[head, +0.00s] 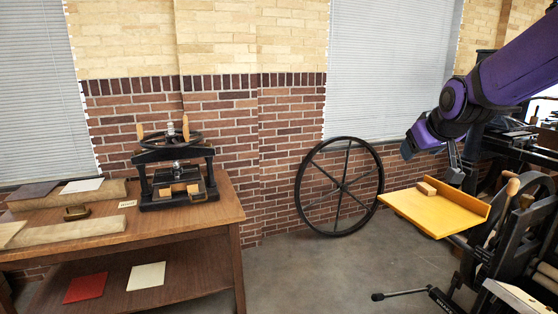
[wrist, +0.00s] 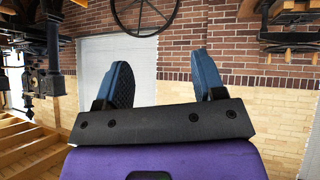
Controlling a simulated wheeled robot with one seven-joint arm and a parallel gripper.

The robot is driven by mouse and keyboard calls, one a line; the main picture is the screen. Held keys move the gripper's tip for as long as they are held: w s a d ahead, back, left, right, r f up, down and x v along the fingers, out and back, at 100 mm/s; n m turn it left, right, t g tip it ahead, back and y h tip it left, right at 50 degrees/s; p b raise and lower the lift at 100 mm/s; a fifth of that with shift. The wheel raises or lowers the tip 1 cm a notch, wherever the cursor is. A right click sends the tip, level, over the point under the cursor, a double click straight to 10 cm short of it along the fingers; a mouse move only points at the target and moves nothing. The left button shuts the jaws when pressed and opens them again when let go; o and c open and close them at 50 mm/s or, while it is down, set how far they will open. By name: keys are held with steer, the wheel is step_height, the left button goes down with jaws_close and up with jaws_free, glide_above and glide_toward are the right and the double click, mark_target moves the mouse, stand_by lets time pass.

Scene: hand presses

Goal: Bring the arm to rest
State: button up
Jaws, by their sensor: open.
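My purple arm reaches in from the upper right of the head view. My gripper (head: 431,162) hangs at its end, above and just behind the yellow board (head: 430,213). In the wrist view my gripper (wrist: 166,88) shows two blue-grey fingers spread well apart, with nothing between them. The wrist view looks upside down, with the brick wall beyond the fingers.
A wooden table (head: 190,222) at left bears a black hand press (head: 175,178) and grey-brown boards. A large spoked wheel (head: 340,187) leans on the brick wall. Dark machinery (head: 520,225) stands at right, close to my arm. The floor (head: 310,268) between is clear.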

steer(key=s+a+m+g, duration=0.2)
steer(key=s+g, duration=0.1)
steer(key=s, duration=2.7)
steer(key=shift+g, duration=0.4)
